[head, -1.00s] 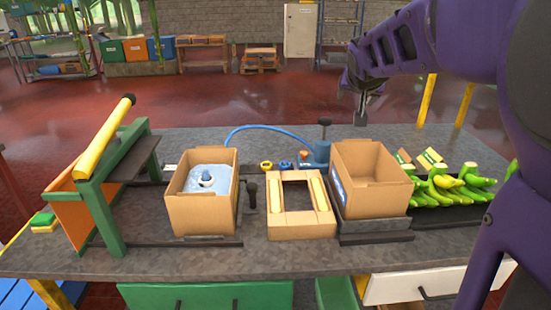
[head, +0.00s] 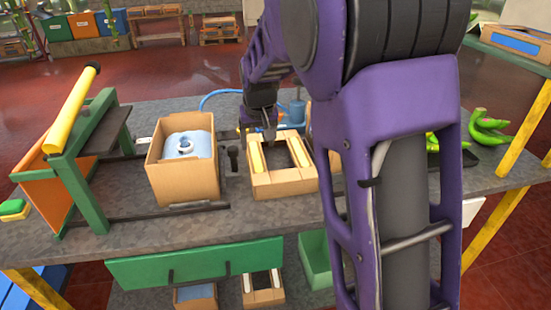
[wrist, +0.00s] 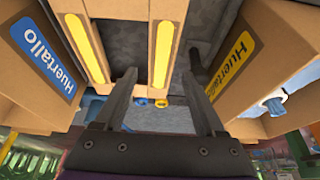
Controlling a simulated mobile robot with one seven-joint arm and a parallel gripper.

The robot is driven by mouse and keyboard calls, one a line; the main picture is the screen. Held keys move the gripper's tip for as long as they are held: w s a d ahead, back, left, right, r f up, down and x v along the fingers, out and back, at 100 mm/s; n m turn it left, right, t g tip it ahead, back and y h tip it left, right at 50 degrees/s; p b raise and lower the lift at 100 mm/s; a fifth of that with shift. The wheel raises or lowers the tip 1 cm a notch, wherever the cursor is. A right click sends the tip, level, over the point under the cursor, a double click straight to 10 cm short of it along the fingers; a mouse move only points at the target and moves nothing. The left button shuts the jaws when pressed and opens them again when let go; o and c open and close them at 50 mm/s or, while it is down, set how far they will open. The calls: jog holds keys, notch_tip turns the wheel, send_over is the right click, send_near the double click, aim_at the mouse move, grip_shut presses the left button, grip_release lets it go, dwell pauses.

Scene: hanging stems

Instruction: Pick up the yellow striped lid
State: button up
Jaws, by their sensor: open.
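The yellow striped lid (head: 285,184) is a cardboard frame with a yellow stripe along each of two sides and an opening in the middle. It lies on the grey bench between two boxes. It also shows at the top of the wrist view (wrist: 163,50). My gripper (head: 268,138) points down at the lid's far end in the head view, open and empty. In the wrist view its two fingers (wrist: 159,74) are spread, with the near end of one yellow stripe between their tips. I see no contact with the lid.
A cardboard box with a pale blue bag (head: 185,185) stands left of the lid. Another box, labelled in blue (wrist: 40,60), is close on the other side, mostly behind my arm in the head view. A green-framed press (head: 75,180) is at far left. Bananas (head: 488,128) lie right.

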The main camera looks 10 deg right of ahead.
aim_at(256, 156)
jog(key=x, duration=0.6)
jog(key=b+x, duration=0.1)
jog(key=x, duration=0.2)
jog(key=shift+w+a+r, duration=0.1)
jog(key=shift+w+a, duration=0.05)
jog(key=shift+w, duration=0.2)
jog(key=shift+c, duration=0.2)
grip_shut()
